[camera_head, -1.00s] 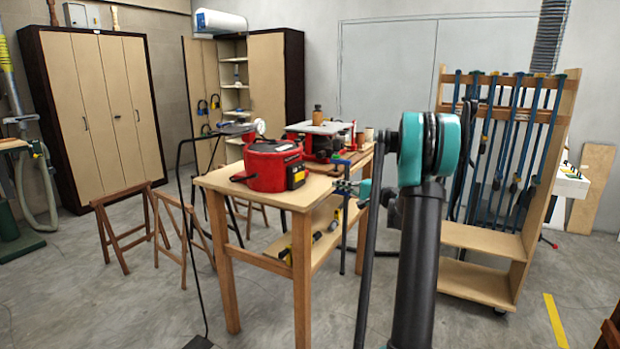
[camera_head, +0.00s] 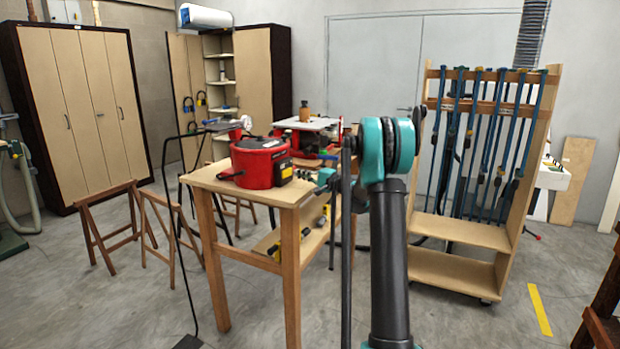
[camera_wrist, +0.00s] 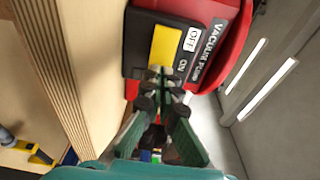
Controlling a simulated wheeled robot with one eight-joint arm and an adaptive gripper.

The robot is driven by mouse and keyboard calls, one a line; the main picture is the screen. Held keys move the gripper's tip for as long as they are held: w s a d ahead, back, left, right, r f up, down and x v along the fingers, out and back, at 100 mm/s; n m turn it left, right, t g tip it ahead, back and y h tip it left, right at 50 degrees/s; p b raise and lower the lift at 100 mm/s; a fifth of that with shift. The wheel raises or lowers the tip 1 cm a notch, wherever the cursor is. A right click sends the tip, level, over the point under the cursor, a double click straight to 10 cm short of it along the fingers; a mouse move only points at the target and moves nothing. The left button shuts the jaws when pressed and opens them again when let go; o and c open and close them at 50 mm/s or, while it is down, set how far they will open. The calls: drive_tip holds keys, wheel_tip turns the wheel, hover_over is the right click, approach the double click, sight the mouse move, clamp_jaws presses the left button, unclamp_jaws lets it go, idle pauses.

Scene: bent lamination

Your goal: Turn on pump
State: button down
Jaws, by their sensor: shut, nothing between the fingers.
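The red vacuum pump (camera_head: 258,165) stands on the small wooden table (camera_head: 215,182) in the head view. Its black switch box (camera_head: 281,168) faces my arm. In the wrist view, the box carries a yellow switch (camera_wrist: 165,45) beside the OFF and ON labels, and the red pump body (camera_wrist: 222,14) reads "VACUUM PUMP". My gripper (camera_wrist: 160,74) is shut and empty. Its tips overlap the ON-side end of the yellow switch in the picture; I cannot tell if they touch it. In the head view, my gripper (camera_head: 322,178) is small, just right of the switch box.
The table edge (camera_wrist: 75,60) runs close beside my gripper on the left in the wrist view. Yellow-and-black tools (camera_head: 300,238) lie on the lower shelf. A red machine (camera_head: 308,135) stands behind the pump. A clamp rack (camera_head: 480,180) stands to the right.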

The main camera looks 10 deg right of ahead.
drive_tip(key=shift+x, duration=0.8)
